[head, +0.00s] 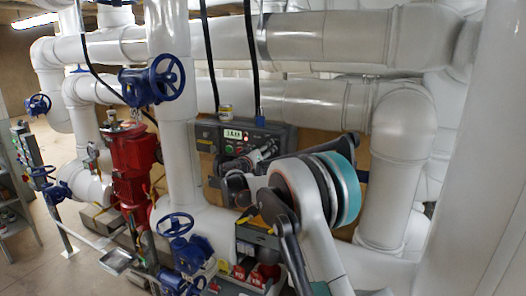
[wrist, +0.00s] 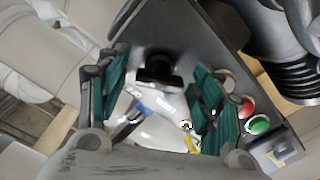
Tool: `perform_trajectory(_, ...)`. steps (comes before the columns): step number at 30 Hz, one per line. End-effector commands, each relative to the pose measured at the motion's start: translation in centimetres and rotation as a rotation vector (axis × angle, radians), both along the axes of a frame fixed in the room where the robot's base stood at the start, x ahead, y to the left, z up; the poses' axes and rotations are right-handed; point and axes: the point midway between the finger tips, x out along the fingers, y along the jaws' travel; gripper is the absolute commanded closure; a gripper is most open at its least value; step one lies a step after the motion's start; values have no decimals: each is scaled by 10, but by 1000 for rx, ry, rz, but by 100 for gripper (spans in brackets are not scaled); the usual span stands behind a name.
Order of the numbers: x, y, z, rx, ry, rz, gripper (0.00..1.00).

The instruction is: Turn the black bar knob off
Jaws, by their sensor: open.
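The black bar knob (wrist: 158,68) shows in the wrist view, on a dark control panel (wrist: 195,35), between and slightly beyond my fingertips. My gripper (wrist: 160,90) is open, with one green-padded finger on each side of the knob's line. I cannot tell whether either finger touches it. In the head view my gripper (head: 250,160) is in front of the dark control panel (head: 283,134) on the wall. I cannot make out the knob there, as my gripper and arm cover part of the panel.
The panel carries a lit display (head: 233,134), a red button (wrist: 246,107) and a green button (wrist: 258,125). White pipes (head: 180,120) surround it. A red pump (head: 132,165) and blue handwheels (head: 167,77) stand to the left. A grey box with red locks (head: 250,272) sits below.

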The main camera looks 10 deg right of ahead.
Motion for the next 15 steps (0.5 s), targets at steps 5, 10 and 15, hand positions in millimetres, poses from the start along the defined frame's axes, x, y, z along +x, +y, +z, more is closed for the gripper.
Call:
perform_trajectory(5,0,0,0,0,0,0,76)
perform_trajectory(10,0,0,0,0,0,0,85)
perform_trajectory(15,0,0,-1,-12,9,0,85)
